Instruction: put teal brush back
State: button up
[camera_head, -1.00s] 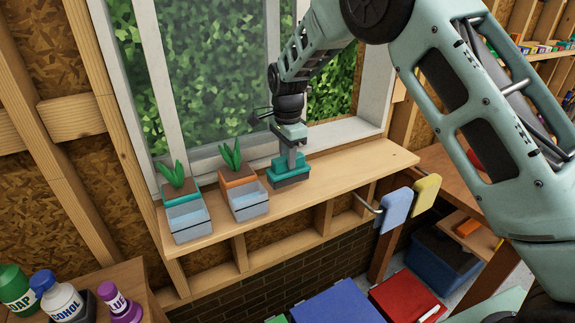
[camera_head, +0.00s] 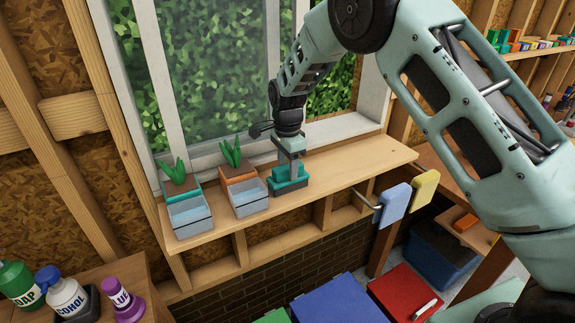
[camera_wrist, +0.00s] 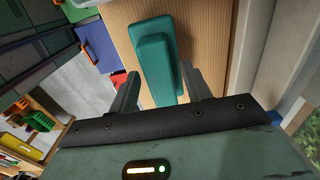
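The teal brush (camera_head: 289,183) lies flat on the wooden window shelf, to the right of the two planter bins. Its raised teal handle and wider base show from above in the wrist view (camera_wrist: 155,60). My gripper (camera_head: 291,167) points down over the brush. In the wrist view its two fingers (camera_wrist: 160,70) stand apart on either side of the handle, with a visible gap on the right side; the left finger is very close to the handle. The gripper appears open. The underside of the brush is mostly hidden.
Two clear bins (camera_head: 189,214) (camera_head: 249,196) with plants stand left on the shelf (camera_head: 350,174). A blue pad (camera_head: 394,203) and a yellow pad (camera_head: 425,188) hang at its right front. Bottles (camera_head: 66,298) stand lower left. The shelf's right end is clear.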

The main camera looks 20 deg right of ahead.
aim_at(287, 167)
notch_tip(287, 167, up, 12)
jog(key=b, duration=0.3)
jog(key=s+a+n+y, duration=0.1)
jog(key=s+a+n, duration=0.45)
jog(key=s, duration=0.55)
jog(key=s+a+n+y, duration=0.1)
jog(key=s+a+n, duration=0.3)
jog(key=s+n, duration=0.45)
jog(key=s+d+f+n, duration=0.1)
jog(key=s+n, duration=0.3)
jog(key=s, duration=0.6)
jog(key=s+d+f+n+h, duration=0.1)
jog(key=s+n, duration=0.4)
jog(key=s, duration=0.5)
jog(key=shift+s+d+f+n, duration=0.3)
jog(key=shift+d+f, duration=0.2)
jog(key=shift+d, duration=0.2)
